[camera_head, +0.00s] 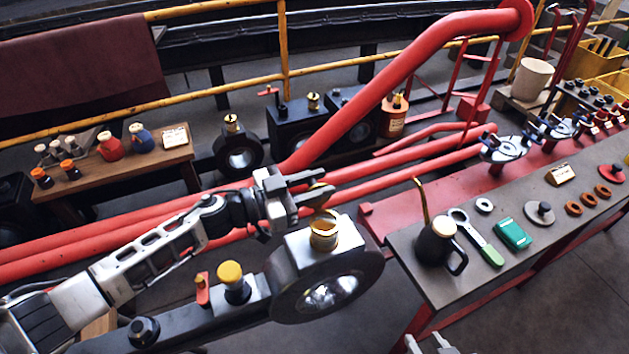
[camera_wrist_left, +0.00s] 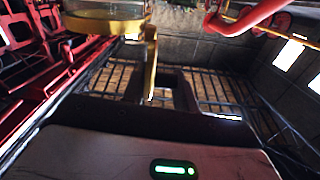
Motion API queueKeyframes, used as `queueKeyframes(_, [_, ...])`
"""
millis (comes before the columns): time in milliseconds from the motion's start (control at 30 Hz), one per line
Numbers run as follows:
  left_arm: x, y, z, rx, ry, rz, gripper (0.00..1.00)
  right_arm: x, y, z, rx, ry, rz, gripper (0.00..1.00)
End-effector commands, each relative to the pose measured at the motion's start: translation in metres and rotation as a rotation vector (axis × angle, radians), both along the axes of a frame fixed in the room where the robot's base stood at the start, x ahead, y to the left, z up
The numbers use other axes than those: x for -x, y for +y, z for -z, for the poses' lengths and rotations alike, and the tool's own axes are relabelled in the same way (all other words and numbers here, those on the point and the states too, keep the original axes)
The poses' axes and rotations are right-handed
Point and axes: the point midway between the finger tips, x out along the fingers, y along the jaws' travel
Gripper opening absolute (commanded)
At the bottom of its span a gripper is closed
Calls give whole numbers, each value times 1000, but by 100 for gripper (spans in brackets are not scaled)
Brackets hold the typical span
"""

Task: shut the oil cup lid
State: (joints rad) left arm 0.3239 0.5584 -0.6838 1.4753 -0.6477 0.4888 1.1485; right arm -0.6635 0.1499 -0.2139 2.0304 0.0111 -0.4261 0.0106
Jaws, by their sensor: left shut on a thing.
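The brass oil cup (camera_head: 323,236) stands on the pale block on top of the big dark ring-shaped rod end (camera_head: 328,285). Its mouth is open to view. The brass lid (camera_head: 319,197) is raised above the cup, tilted, at the fingers of my left gripper (camera_head: 306,188), which is shut on it. In the left wrist view a brass rim (camera_wrist_left: 105,22) and an upright brass strip (camera_wrist_left: 150,62) show close to the camera; the fingers partly hide the strip. A pale grey piece of my right gripper (camera_head: 427,345) shows at the bottom edge, mostly cut off.
Red pipes (camera_head: 385,172) run behind my left gripper. A bench (camera_head: 475,272) with an oil can (camera_head: 437,242) and tools stands at right.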

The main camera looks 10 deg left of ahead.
Motion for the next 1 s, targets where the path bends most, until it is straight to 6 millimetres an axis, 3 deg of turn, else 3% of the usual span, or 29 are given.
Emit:
queueKeyframes(600, [17,-11,-3,-229,-340,-3,6,-3,0,-5,-1,0,11,35])
queueKeyframes(1000, [21,-14,-2,-289,-429,-4,6,-3,-2,-5,2,-1,8,35])
